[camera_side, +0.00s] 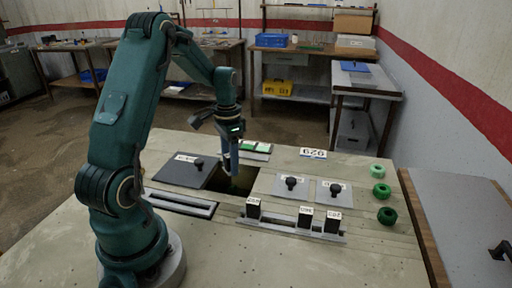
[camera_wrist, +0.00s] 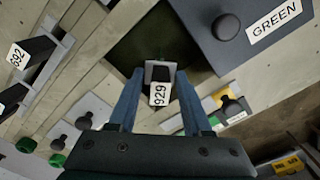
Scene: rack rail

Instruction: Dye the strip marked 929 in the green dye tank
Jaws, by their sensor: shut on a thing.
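My gripper (camera_side: 232,172) is over the open tank (camera_side: 241,186), fingers pointing down. In the wrist view my gripper (camera_wrist: 157,104) is shut on the strip marked 929 (camera_wrist: 159,94), which has a white label and a grey top piece. The dark green tank opening (camera_wrist: 150,48) lies beneath it. The strip's lower part is hidden, so I cannot tell how deep it reaches. A dark lid marked GREEN (camera_wrist: 248,28) lies beside the opening; it also shows in the side view (camera_side: 186,170), left of the opening.
Two closed lids with black knobs (camera_side: 291,184) (camera_side: 335,189) lie right of the opening. A rack (camera_side: 286,221) in front holds black labelled strips. An empty slotted rail (camera_side: 180,203) is at left. A 929 card (camera_side: 313,154) lies behind; green rings (camera_side: 381,190) are at right.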

